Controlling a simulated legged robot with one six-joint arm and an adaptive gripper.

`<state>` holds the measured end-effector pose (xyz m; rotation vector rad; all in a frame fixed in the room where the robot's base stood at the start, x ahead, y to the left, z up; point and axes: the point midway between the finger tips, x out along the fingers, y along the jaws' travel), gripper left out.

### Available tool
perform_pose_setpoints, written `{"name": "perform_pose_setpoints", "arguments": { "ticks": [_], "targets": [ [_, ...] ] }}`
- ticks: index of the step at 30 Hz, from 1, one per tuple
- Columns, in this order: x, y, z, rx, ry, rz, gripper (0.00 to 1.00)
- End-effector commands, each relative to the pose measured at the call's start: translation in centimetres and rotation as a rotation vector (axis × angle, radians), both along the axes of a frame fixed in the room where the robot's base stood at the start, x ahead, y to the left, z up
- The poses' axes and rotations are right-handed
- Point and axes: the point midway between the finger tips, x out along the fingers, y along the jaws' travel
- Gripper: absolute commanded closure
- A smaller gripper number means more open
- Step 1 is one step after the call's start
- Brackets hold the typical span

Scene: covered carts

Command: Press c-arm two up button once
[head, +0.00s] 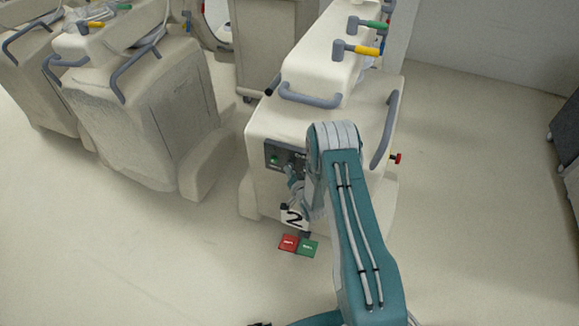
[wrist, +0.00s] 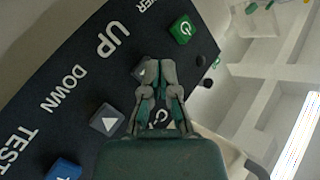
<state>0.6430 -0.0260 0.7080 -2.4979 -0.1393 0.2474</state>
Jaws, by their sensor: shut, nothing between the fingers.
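The c-arm with the "2" label (head: 294,219) stands in the middle of the head view, with a dark control panel (head: 272,155) on its front. In the wrist view the panel (wrist: 75,88) fills the left side, tilted, with UP, DOWN and TEST lettering. The grey up button (wrist: 140,70) is beside the UP word, partly covered by my gripper. My gripper (wrist: 158,66) is shut and empty, its tips over or right beside this button; I cannot tell if they touch it. In the head view my arm partly hides the panel and gripper.
On the panel, a green power button (wrist: 183,29), a grey down button (wrist: 107,119) and a blue test button (wrist: 64,170) line up with the up button. Other covered carts (head: 145,105) stand left. Red (head: 288,243) and green (head: 308,248) pedals are below the panel. Floor right is clear.

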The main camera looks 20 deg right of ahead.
Motion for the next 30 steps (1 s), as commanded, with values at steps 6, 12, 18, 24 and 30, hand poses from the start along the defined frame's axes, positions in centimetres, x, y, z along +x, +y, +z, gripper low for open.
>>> {"name": "perform_pose_setpoints", "arguments": {
  "ticks": [6, 12, 18, 24, 30],
  "targets": [
    [-0.8, 0.6, 0.0, 0.000, 0.000, 0.002, 1.00],
    [-0.8, 0.6, 0.0, 0.000, 0.000, 0.001, 1.00],
    [-1.6, 1.2, 0.0, 0.001, 0.003, 0.003, 1.00],
    [-3.0, 2.2, 0.0, 0.000, 0.002, 0.003, 1.00],
    [-4.3, 3.2, 0.0, 0.000, 0.002, 0.003, 1.00]
  ]
}}
